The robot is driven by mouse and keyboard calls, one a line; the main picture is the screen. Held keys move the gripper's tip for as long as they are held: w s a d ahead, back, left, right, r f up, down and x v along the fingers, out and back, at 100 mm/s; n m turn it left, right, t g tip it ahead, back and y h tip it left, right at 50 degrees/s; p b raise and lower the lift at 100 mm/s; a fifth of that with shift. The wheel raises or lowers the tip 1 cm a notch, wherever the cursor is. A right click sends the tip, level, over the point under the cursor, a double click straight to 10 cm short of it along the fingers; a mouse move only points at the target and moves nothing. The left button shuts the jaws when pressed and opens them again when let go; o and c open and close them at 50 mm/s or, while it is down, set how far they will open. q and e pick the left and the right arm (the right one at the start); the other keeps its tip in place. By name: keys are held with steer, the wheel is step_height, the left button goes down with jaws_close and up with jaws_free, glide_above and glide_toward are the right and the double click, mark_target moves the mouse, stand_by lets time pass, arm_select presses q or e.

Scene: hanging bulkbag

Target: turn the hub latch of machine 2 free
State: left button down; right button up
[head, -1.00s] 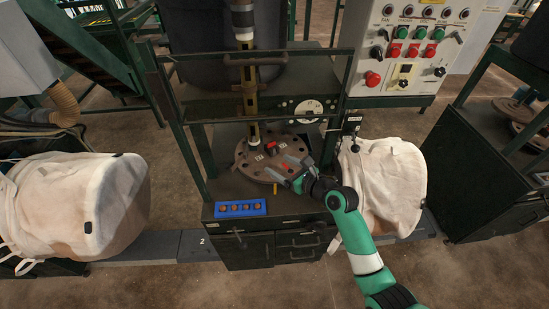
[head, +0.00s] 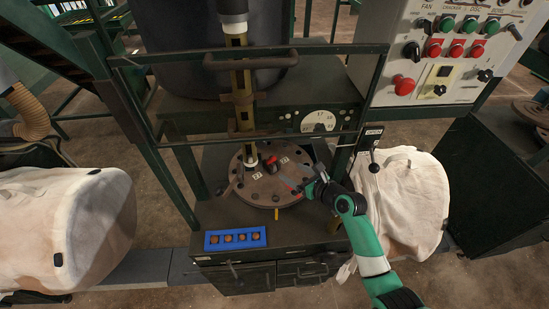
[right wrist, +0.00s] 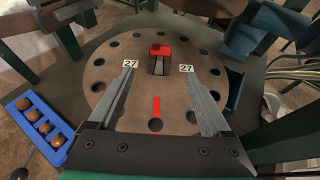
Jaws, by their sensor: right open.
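The hub latch (head: 271,160) is a small red-topped block at the middle of the round brown plate (head: 262,193) of machine 2. In the right wrist view the latch (right wrist: 160,52) stands between two labels reading 27, and a red mark lies on the plate (right wrist: 100,75) nearer to me. My right gripper (head: 300,188) is over the right part of the plate. In the right wrist view its two fingers (right wrist: 160,98) are wide apart and empty, with the latch beyond the tips, roughly centred between them. My left gripper is not in view.
A vertical post (head: 243,95) and a crossbar (head: 150,58) stand behind and above the plate. A blue tray (head: 235,239) with several round brown pieces sits on the front left of the cabinet. White bags (head: 400,200) hang on both sides. A control panel (head: 450,55) is at upper right.

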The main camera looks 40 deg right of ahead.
mark_target(272, 160)
steer(key=b+x, duration=0.7)
steer(key=x, duration=0.3)
steer(key=shift+w+f+b, duration=0.15)
steer(key=shift+w+b, duration=0.1)
steer(key=shift+b, duration=0.05)
steer(key=shift+w+b, duration=0.3)
steer(key=shift+w, duration=0.15)
